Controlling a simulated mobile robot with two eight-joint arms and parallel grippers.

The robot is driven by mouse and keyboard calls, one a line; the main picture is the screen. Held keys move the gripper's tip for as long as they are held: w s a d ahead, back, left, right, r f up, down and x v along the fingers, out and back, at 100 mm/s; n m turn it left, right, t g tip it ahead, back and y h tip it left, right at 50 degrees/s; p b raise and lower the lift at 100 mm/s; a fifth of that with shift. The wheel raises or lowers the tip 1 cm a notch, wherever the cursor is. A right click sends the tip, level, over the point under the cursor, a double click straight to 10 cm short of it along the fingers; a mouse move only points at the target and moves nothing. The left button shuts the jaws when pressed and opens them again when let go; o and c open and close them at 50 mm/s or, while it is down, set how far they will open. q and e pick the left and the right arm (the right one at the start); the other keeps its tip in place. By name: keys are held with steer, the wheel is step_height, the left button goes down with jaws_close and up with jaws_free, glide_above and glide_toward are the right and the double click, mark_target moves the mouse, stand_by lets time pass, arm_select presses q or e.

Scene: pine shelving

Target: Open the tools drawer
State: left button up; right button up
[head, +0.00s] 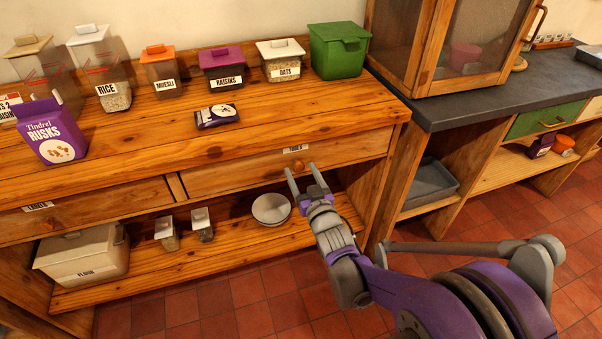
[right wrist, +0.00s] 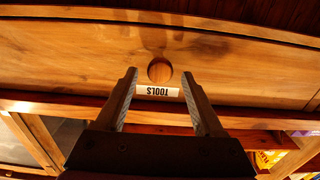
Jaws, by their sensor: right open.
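The tools drawer (head: 240,176) is the right-hand wooden drawer under the pine worktop, and it looks shut. In the right wrist view its front (right wrist: 80,60) fills the upper part, with a white TOOLS label (right wrist: 158,91) upside down and a round wooden knob (right wrist: 160,70). My right gripper (head: 302,170) is open and empty in front of the drawer. In the right wrist view its fingertips (right wrist: 160,74) lie either side of the knob, with gaps between. I cannot tell whether the tips reach past the knob. My left gripper is not in view.
A second drawer (head: 95,205) is at the left. The worktop (head: 170,125) holds jars, a green bin (head: 338,50) and a purple rusks box (head: 50,132). The lower shelf holds a flour bin (head: 85,255), small jars and bowls (head: 271,209). Tiled floor (head: 270,290) lies in front.

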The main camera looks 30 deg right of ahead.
steer(key=shift+w+d, duration=0.1)
steer(key=shift+w, duration=0.15)
jaws_close()
stand_by(1.4)
